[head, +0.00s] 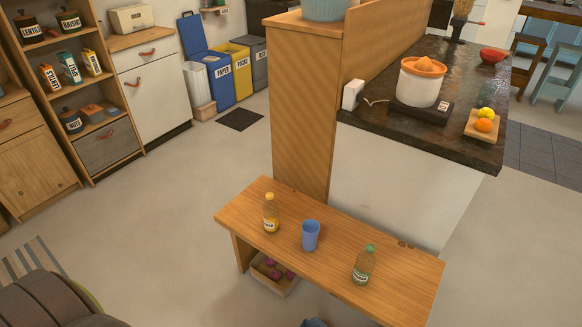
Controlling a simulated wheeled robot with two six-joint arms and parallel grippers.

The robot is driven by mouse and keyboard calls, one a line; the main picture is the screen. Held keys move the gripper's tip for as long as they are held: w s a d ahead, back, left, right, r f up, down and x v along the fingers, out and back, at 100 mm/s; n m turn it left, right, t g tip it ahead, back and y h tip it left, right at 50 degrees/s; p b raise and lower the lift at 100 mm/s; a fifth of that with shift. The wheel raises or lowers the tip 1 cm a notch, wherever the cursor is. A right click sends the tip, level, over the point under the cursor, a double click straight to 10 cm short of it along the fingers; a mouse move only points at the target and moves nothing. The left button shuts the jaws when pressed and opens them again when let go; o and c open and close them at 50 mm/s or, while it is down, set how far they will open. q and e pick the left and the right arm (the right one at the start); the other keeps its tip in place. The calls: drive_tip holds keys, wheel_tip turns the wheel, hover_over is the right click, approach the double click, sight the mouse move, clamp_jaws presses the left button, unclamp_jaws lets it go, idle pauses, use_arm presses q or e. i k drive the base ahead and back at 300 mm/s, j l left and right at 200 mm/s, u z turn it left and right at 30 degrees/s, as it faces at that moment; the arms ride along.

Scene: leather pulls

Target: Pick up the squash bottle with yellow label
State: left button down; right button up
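A bottle with a yellow cap and yellowish contents (270,213) stands upright on the left part of a wooden bench (400,262). Its label looks pale yellow, with print too small to read. A second bottle, greenish with a green cap (362,266), stands upright on the right part of the bench with a pale label. A blue cup (311,235) stands between the two bottles, apart from both. Neither of my grippers shows in the head view.
A crate with dark red round things (273,276) sits under the bench. A wooden partition (305,120) and a dark counter (420,115) rise behind it. A dark padded seat (50,305) is at the lower left. Floor left of the bench is clear.

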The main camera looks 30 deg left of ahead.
sight(270, 209)
drive_tip(key=u, duration=1.05)
